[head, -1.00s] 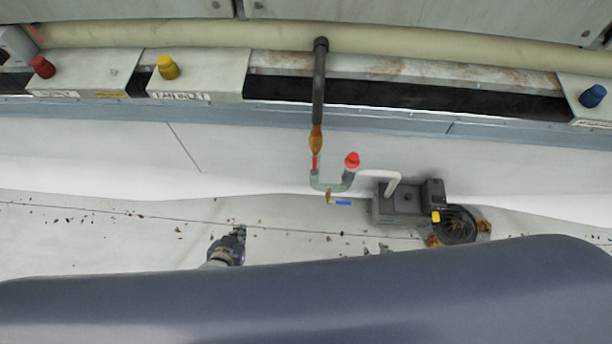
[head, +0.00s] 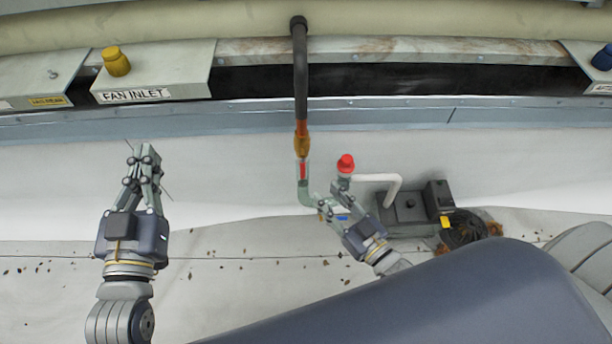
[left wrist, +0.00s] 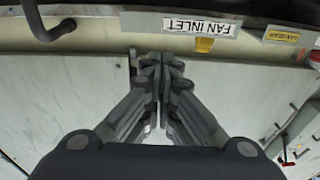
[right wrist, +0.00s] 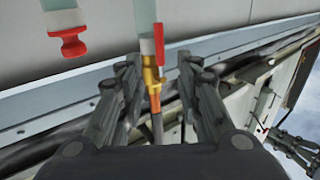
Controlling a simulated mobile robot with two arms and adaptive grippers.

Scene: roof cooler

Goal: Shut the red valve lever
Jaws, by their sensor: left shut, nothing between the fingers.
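The red valve lever (head: 302,171) lies along the pipe just below the brass valve (head: 302,146). In the right wrist view the lever (right wrist: 160,44) is beside the pale pipe, above the brass valve (right wrist: 151,76). My right gripper (head: 327,203) is below and to the right of the lever in the head view. In the right wrist view its fingers (right wrist: 160,75) are spread, with the pipe, valve and lever seen between them; contact cannot be told. My left gripper (head: 146,150) is raised at the left, shut and empty, well away from the lever. It also shows in the left wrist view (left wrist: 158,62).
A red cap (head: 346,163) tops the short pipe right of the lever. A grey pump box (head: 403,207) with a white pipe (head: 384,178) stands at the right. A FAN INLET plate (head: 152,80) with a yellow knob (head: 116,62) is behind my left gripper.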

